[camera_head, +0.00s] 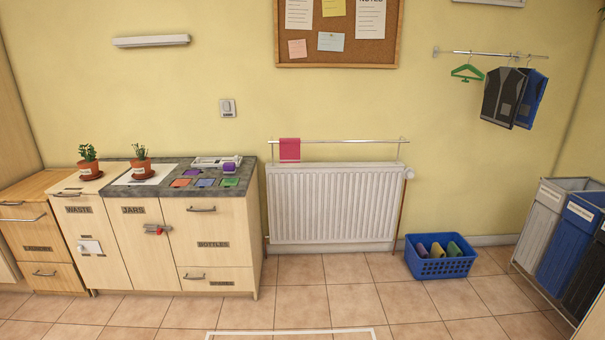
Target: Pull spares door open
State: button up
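No label that I can read says spares. A lower front (213,279) at the right of the counter unit has a handle and a small label too blurred to read. The drawer unit (42,252) at the far left also has a small unreadable label. The readable fronts are the waste door (91,243), the jars door (141,258) and the bottles front (211,232). All these fronts look shut. My gripper is not in view.
A red item (156,230) is at the jars door handle. Potted plants stand on the counter (178,168). A white radiator (333,204) and a blue basket (440,257) stand to the right, with bins (571,242) at far right. The tiled floor in front is clear.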

aim_at(232, 279)
jog(key=i+l, duration=0.15)
jog(key=i, duration=0.35)
jog(key=i+l+z, duration=0.1)
jog(key=i, duration=0.4)
jog(key=i+j+u, duration=0.15)
jog(key=i+u, duration=0.3)
jog(key=i, duration=0.15)
jog(key=i+u, duration=0.4)
jog(key=i, duration=0.2)
jog(key=i+l+u, duration=0.3)
jog(key=i+u, duration=0.15)
jog(key=i, duration=0.15)
jog(key=i+j+u, duration=0.1)
jog(key=i, duration=0.55)
jog(key=i+j, duration=0.25)
jog(key=i, duration=0.4)
jog(key=u, duration=0.05)
